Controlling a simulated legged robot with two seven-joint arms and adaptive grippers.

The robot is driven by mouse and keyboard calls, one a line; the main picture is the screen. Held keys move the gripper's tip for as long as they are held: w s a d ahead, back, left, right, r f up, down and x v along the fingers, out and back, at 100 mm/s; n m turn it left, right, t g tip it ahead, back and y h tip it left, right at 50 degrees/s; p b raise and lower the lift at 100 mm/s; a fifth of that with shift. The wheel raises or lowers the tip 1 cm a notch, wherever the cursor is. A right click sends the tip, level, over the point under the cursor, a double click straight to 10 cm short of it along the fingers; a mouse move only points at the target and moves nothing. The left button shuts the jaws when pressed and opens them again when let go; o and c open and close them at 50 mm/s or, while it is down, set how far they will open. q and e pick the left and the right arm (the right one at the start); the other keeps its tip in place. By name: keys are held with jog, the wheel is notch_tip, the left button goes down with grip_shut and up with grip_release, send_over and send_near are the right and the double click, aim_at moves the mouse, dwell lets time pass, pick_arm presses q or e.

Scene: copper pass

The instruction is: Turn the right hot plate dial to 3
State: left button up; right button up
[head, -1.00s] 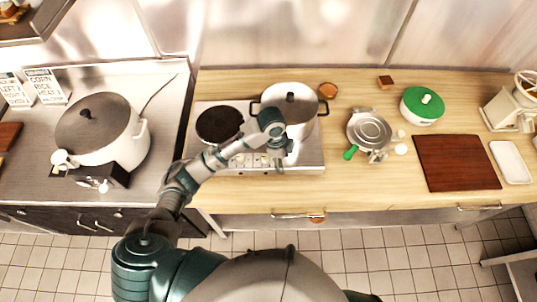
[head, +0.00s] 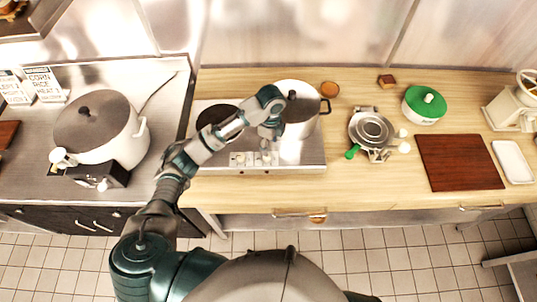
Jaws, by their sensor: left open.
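The silver double hot plate (head: 310,155) stands on the wooden counter, with pale dials (head: 238,159) along its front edge. Its left burner (head: 210,115) is dark and bare, partly behind my arm. A steel pot (head: 300,122) with a lid covers the right burner. My left gripper (head: 268,143) is open and empty, pointing down just above the dials at the middle of the front panel, left of the pot. I cannot tell whether it touches a dial. The dial settings are too small to read, and the gripper partly hides the right dial.
A waffle iron (head: 371,130) with a green handle, a green-lidded pot (head: 425,105) and a brown board (head: 460,163) stand to the right. A large lidded pot (head: 100,130) sits on the steel counter at left. The wooden counter's front strip is clear.

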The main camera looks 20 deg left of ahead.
pick_arm(q)
jog(key=f, duration=0.3)
jog(key=a+f, duration=0.1)
jog(key=f, duration=0.2)
jog(key=shift+s+a, duration=0.15)
jog(key=shift+s, duration=0.05)
jog(key=shift+f+p, duration=0.3)
jog(key=shift+d, duration=0.3)
jog(key=shift+c, duration=0.7)
jog(key=shift+d, duration=0.15)
jog(key=c, duration=0.8)
jog(key=shift+s+r, duration=0.1)
grip_shut()
pick_arm(e)
jog(key=shift+a+r, duration=0.25)
jog(key=shift+a, duration=0.05)
